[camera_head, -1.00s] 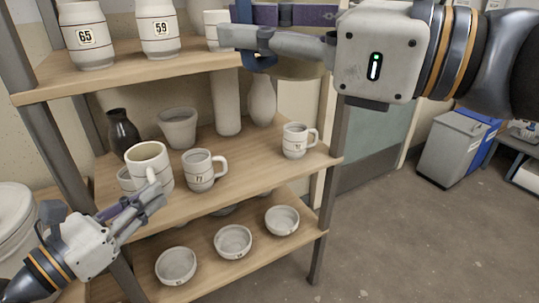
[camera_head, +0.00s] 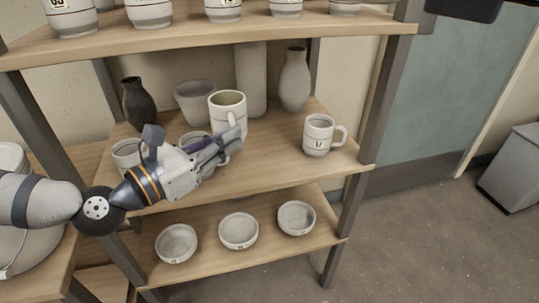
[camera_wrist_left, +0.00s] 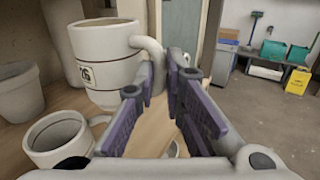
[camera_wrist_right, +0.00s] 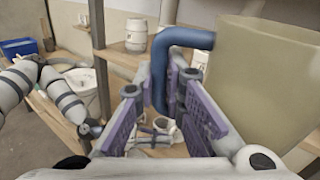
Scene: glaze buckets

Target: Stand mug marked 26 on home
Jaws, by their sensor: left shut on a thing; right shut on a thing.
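The cream mug marked 26 (camera_wrist_left: 105,65) is upright in the left wrist view, its number facing the camera. In the head view this mug (camera_head: 227,103) is over the middle shelf (camera_head: 275,178), right of a partly hidden mug (camera_head: 190,138). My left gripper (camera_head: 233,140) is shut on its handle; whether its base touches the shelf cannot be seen. In the right wrist view my right gripper (camera_wrist_right: 180,80) is shut on the blue handle (camera_wrist_right: 160,65) of a large beige container (camera_wrist_right: 255,75). I see no spot labelled home.
Another mug (camera_head: 318,136) stands at the shelf's right end, with bare wood left of it. A planter (camera_head: 194,102), dark vase (camera_head: 138,104) and pale vase (camera_head: 295,80) stand behind. A cup (camera_head: 128,154) is at left. Bowls (camera_head: 238,231) are on the lower shelf.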

